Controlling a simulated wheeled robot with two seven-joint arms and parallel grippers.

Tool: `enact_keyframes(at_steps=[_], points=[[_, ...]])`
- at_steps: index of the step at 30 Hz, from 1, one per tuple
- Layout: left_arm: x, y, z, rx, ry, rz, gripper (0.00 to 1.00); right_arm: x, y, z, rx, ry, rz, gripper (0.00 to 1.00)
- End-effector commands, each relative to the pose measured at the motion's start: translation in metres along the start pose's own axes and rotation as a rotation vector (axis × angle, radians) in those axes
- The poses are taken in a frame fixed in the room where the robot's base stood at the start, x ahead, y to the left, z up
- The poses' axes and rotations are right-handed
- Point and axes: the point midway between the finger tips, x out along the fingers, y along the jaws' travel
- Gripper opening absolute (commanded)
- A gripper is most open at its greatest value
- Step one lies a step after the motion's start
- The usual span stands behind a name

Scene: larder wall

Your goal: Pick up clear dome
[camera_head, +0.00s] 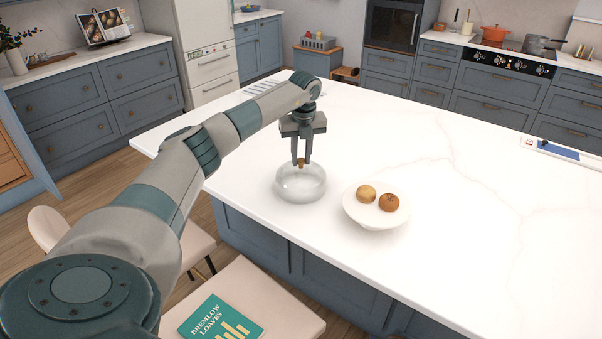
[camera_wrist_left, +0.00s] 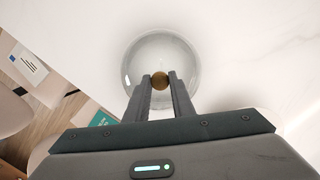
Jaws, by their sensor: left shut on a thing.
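The clear dome (camera_head: 301,186) is a see-through glass cover with a small brass knob (camera_head: 301,162) on top. It is on or just above the white island top, left of the white stand; I cannot tell whether it touches. My left gripper (camera_head: 301,160) points straight down over it, its fingers shut on the knob. In the left wrist view the dome (camera_wrist_left: 160,52) shows as a round clear rim, with the knob (camera_wrist_left: 160,80) between the fingertips of my left gripper (camera_wrist_left: 160,82). My right gripper is not in view.
A white stand (camera_head: 372,218) with two round buns (camera_head: 389,202) is close to the right of the dome. The island top (camera_head: 460,200) is broadly clear to the right. A teal book (camera_head: 221,318) lies on a chair below the island's near edge.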

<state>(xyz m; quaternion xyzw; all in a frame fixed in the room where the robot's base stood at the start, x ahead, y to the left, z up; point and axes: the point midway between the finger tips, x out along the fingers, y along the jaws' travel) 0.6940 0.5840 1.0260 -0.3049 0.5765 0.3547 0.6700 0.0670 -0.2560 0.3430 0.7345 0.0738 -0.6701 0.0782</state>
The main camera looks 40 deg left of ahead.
Motion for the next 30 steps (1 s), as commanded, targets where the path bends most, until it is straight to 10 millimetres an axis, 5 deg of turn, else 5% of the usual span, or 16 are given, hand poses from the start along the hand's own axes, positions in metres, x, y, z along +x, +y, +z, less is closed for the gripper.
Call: enact_keyframes(at_steps=[8,22,30], points=[[-0.009,-0.001,0.002,0.000,-0.001,-0.002,0.00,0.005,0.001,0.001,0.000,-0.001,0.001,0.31],[-0.078,-0.001,0.012,-0.001,-0.002,-0.004,0.00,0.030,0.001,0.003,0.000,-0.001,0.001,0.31],[-0.098,0.000,0.015,0.000,0.000,0.000,0.00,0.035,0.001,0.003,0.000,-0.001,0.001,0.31]])
